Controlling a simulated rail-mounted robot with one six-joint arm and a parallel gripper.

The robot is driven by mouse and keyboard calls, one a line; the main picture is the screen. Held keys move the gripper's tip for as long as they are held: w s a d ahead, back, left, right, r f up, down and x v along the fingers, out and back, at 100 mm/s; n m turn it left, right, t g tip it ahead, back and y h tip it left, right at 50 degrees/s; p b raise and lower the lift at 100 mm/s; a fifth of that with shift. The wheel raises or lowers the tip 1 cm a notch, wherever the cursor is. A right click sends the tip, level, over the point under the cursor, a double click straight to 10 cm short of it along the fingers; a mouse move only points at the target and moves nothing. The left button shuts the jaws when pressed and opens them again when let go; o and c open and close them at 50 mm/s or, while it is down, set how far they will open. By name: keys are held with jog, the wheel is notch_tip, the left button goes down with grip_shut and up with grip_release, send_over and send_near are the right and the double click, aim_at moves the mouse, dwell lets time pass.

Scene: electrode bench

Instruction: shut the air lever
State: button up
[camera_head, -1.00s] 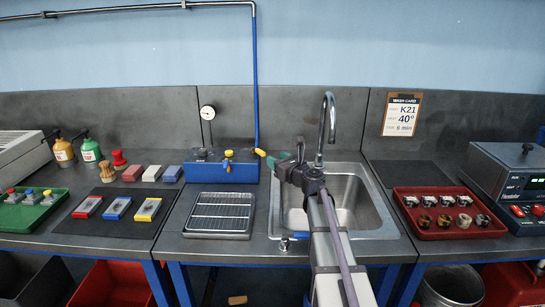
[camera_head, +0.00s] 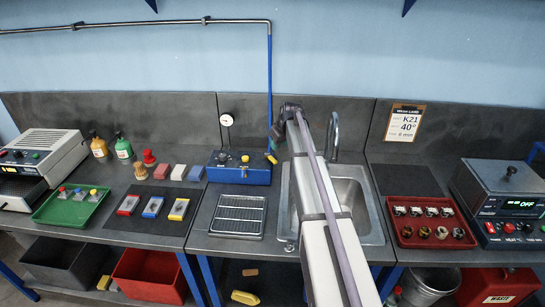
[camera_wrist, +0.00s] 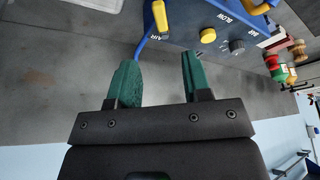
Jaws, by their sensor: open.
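The air lever is a yellow handle (camera_wrist: 160,15) on the blue pipe beside the AIR label in the wrist view. In the head view it is a small yellow piece (camera_head: 271,158) at the right end of the blue box (camera_head: 240,176). My gripper (camera_wrist: 158,62) is open, with nothing between its green fingers. The lever lies beyond the fingertips, apart from them, roughly in line with the gap. In the head view my gripper (camera_head: 277,138) is above the box's right end, partly hidden by my arm.
A wire rack (camera_head: 238,216) lies in front of the box.

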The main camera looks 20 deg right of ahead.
aim_at(273, 159)
jog(key=b+x, duration=0.9)
jog(key=x, duration=0.1)
jog(key=shift+f, duration=0.1)
jog(key=shift+w+f+b, duration=0.2)
jog(key=shift+f+b, duration=0.1)
jog(key=shift+b, duration=0.15)
jog(key=shift+r, duration=0.1)
jog(key=shift+c, duration=0.4)
grip_shut()
